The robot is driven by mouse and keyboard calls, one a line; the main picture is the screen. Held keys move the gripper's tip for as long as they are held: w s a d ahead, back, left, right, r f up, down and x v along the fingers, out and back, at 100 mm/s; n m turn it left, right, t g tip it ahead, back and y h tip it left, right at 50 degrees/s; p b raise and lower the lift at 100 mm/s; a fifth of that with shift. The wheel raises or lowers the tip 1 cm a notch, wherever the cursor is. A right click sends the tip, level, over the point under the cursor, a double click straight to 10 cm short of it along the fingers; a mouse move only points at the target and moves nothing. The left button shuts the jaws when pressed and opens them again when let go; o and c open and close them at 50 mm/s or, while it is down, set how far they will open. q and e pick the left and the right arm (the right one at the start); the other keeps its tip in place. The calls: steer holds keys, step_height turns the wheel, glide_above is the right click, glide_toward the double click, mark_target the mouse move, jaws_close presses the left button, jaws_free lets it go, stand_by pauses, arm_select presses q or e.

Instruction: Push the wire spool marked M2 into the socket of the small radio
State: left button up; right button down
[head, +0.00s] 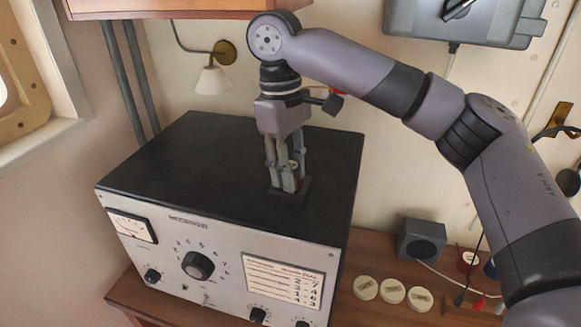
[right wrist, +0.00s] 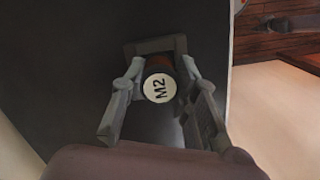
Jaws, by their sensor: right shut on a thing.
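The small radio (head: 228,160) is a box with a black top and a pale front panel with dials, standing on a wooden surface. Its socket (right wrist: 135,48) is a raised dark square frame on the top; its rim also shows in the head view (head: 305,184). The wire spool marked M2 (right wrist: 159,88) has a round white end facing the wrist camera and a reddish-brown side. My right gripper (head: 287,186) points down over the socket and is shut on the spool. The spool's lower part is hidden, so its depth in the socket cannot be told. My left gripper is not in view.
Several round pale discs (head: 392,291) lie on the wood right of the radio, near a dark grey box (head: 422,238) and some cables. A wall lamp (head: 212,78) hangs behind the radio. A grey case (head: 465,22) is on the wall above.

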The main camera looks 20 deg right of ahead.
stand_by(0.4)
steer(key=c, duration=1.2)
jaws_free()
steer(key=shift+r, duration=0.15)
step_height(320, 180, up, 10)
steer(key=shift+f, duration=0.2)
